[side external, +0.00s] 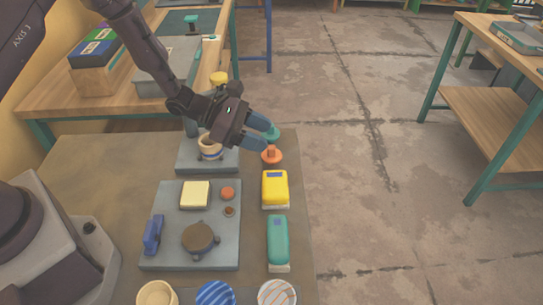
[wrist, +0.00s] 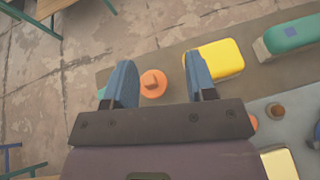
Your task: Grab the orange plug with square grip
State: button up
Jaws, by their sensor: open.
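The orange plug (side external: 271,155) stands near the right edge of the work table, with a small raised grip on a round orange disc. In the wrist view the orange plug (wrist: 153,83) shows between my two blue fingers, nearer the left one, and its grip looks blocky. My gripper (side external: 262,131) is open and empty, with its fingertips above and close to the plug. In the wrist view my gripper (wrist: 161,80) has its fingers spread wide on either side of it. A green plug (side external: 272,132) stands just behind the orange one, partly covered by a finger.
A yellow block (side external: 275,187) lies close in front of the plug, and a green block (side external: 278,238) beyond it. A grey plate (side external: 170,255) holds a cream square, an orange round piece (side external: 227,193) and a brown lidded piece.

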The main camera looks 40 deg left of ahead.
aim_at(269, 147)
jog(key=w+f, duration=0.1)
jog(key=a+f+n+t, duration=0.1)
jog(key=f, duration=0.1)
jog(key=w+f+n, duration=0.1)
jog(key=f, duration=0.1)
jog(key=shift+w+a+f+t+y, duration=0.1)
jog(key=shift+w+a+t+y, duration=0.05)
jog(key=shift+w+t+y, duration=0.2)
jog(key=x, duration=0.4)
jog(key=shift+f, duration=0.45)
jog(key=shift+w+d+f, duration=0.15)
jog(key=shift+w+d, duration=0.15)
jog(key=shift+d, duration=0.05)
grip_shut()
